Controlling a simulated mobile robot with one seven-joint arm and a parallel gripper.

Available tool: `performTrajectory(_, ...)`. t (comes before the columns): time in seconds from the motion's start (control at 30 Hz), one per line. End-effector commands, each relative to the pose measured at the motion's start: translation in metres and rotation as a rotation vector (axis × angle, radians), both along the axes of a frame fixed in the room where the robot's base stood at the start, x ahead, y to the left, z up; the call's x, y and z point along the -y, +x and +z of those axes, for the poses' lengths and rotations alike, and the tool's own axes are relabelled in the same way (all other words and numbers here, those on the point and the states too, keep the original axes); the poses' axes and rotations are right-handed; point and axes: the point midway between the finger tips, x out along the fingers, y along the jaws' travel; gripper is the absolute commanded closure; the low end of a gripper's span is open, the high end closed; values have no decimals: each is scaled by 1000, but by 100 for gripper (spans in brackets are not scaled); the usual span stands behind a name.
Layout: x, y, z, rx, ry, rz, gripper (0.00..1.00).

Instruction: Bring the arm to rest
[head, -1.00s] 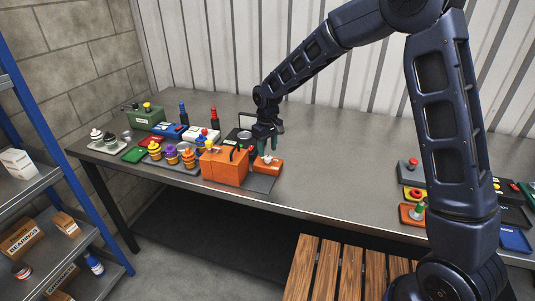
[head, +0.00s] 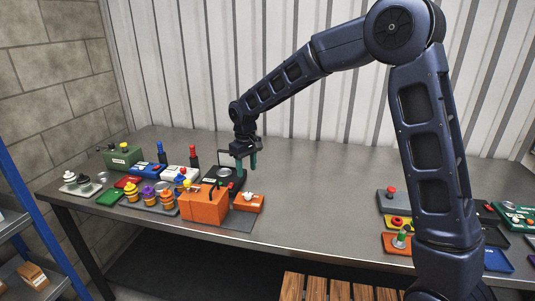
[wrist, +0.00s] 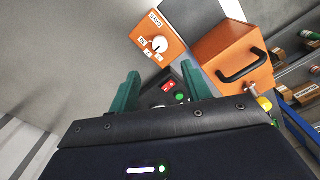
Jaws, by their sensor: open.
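My gripper (head: 246,164) points down over the workbench, above and behind the orange items. In the wrist view its two green fingers (wrist: 161,92) stand apart with nothing held between them. A small orange box with a white knob (head: 249,202) lies below and in front of the fingers. The same knob box shows beyond the fingertips in the wrist view (wrist: 143,32). A larger orange box with a black handle (head: 204,206) stands to its left; it also shows in the wrist view (wrist: 233,45). The gripper looks clear of both.
The grey workbench (head: 310,190) is clear in the middle. Stacked orange and purple pieces (head: 149,195), a green box (head: 123,158) and red and blue bottles crowd its left. Coloured trays (head: 397,243) lie at right. A wooden slatted surface (head: 330,288) is below the front edge.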

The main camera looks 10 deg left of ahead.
Motion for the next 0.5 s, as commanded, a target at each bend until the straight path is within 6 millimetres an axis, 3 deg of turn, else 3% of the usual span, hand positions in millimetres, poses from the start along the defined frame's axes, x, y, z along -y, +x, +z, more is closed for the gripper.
performTrajectory(0.17, 19, 8, 12, 11, 5, -28, 52)
performTrajectory(0.27, 48, 19, 30, 30, 15, -74, 52)
performTrajectory(0.5, 143, 39, 78, 82, 40, -216, 52)
